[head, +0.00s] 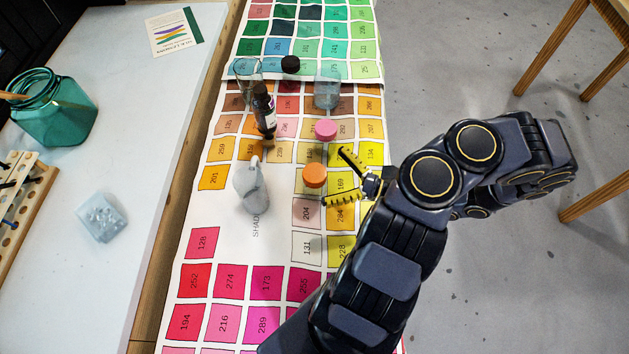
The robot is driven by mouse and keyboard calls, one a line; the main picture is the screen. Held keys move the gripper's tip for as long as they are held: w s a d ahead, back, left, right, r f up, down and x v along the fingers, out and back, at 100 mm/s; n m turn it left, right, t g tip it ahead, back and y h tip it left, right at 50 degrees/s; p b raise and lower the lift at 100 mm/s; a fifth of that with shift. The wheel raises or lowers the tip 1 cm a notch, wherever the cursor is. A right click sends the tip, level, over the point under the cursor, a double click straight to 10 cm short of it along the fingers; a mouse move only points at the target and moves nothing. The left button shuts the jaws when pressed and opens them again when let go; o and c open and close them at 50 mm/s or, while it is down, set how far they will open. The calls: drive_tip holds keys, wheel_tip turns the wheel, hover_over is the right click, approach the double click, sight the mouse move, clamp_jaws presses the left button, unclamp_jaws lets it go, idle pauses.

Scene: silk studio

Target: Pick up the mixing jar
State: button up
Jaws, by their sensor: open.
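No label marks out the mixing jar. A clear glass jar (327,92) stands upright on the color chart, and another clear vessel (247,75) stands to its left. A pale grey vessel with a narrow top (250,187) stands nearer the camera. My gripper (335,177) is open, its yellow-and-black fingers pointing left. Just left of the fingertips is an orange-topped container (315,175), roughly level with the gap. I cannot tell whether the fingers touch it. Nothing shows held between the fingers.
A pink-topped container (326,130) is just beyond the gripper. A dark bottle (264,110) and a black-capped item (290,64) stand behind. The color chart (225,243) is clear toward the front. A teal jar (62,115) stands on the white table at left.

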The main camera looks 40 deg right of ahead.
sight(308, 175)
drive_tip(key=shift+s+d+f+m+t+h, duration=0.25)
drive_tip(key=shift+s+f+m+h, duration=0.2)
drive_tip(key=shift+f+m+h, duration=0.15)
drive_tip(key=shift+s+d+f+m+t+h, duration=0.25)
drive_tip(key=shift+s+f+m+h, duration=0.2)
drive_tip(key=shift+f+m+h, duration=0.15)
drive_tip(key=shift+w+f, duration=0.1)
drive_tip(key=x, duration=0.4)
drive_tip(key=f+x, duration=0.1)
drive_tip(key=x, duration=0.1)
drive_tip(key=shift+a, duration=0.45)
drive_tip(key=shift+w+a, duration=0.15)
drive_tip(key=shift+w, duration=0.4)
drive_tip(key=c, duration=1.4)
drive_tip(key=shift+o, duration=0.2)
